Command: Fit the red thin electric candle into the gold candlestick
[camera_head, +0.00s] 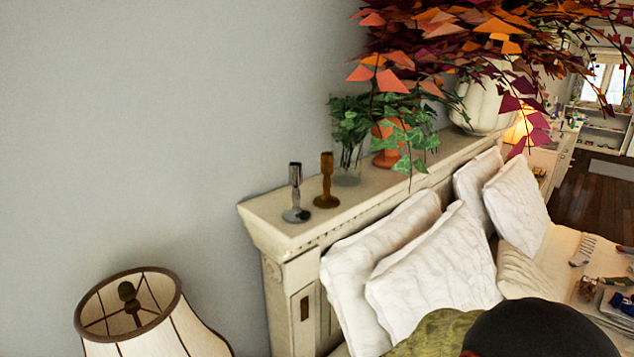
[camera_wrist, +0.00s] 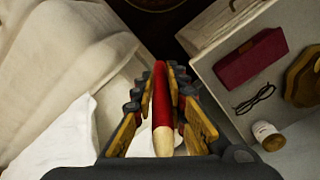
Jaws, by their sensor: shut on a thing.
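The gold candlestick (camera_head: 326,181) stands upright on the headboard shelf, just right of a silver candlestick (camera_head: 295,193). Its top looks empty in the head view. In the wrist view, my gripper (camera_wrist: 162,98) is shut on the red thin electric candle (camera_wrist: 161,92). The candle lies lengthwise between the fingers, with its pale end toward the camera. The candlestick does not show in the wrist view. The gripper's fingers do not show in the head view, so their distance from the candlestick cannot be told.
The shelf (camera_head: 262,213) also holds a glass of ivy (camera_head: 348,172), an orange pot (camera_head: 386,150) and a white vase (camera_head: 484,103). Pillows (camera_head: 432,270) lean below it. A lamp (camera_head: 140,318) stands left. The wrist view shows a red box (camera_wrist: 251,58), glasses (camera_wrist: 255,99) and a jar (camera_wrist: 268,135).

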